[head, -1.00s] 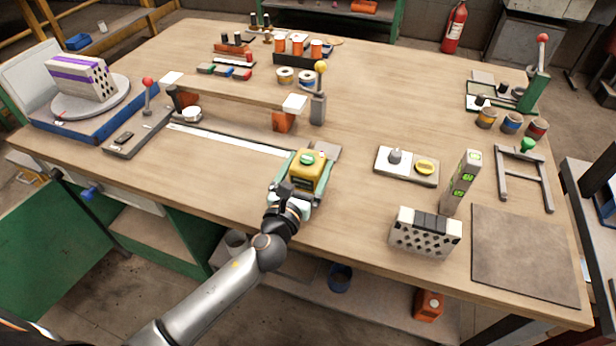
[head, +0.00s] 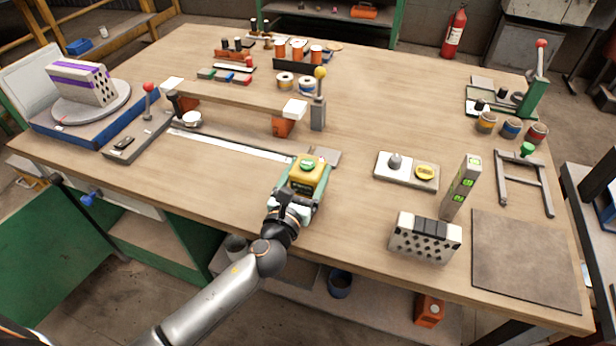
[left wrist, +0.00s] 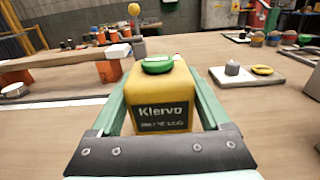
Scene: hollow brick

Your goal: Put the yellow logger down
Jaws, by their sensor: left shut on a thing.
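The yellow logger (head: 308,175) is a small yellow box with a green cap on top, near the front middle of the workbench. In the left wrist view the logger (left wrist: 161,105) stands upright between the two green fingers, its dark "Klervo" label facing me. My left gripper (head: 305,180) is shut on the logger, one finger on each side. The logger is low over the wooden bench top; its underside is hidden, so I cannot tell whether it touches. My right gripper does not show.
A metal rail with a white strip (head: 232,143) ends just behind the logger. A white tray (head: 407,185) with a grey knob and yellow ring lies to the right. A perforated brick (head: 424,240) and a dark mat (head: 524,258) are at the front right. Bare wood surrounds the logger in front.

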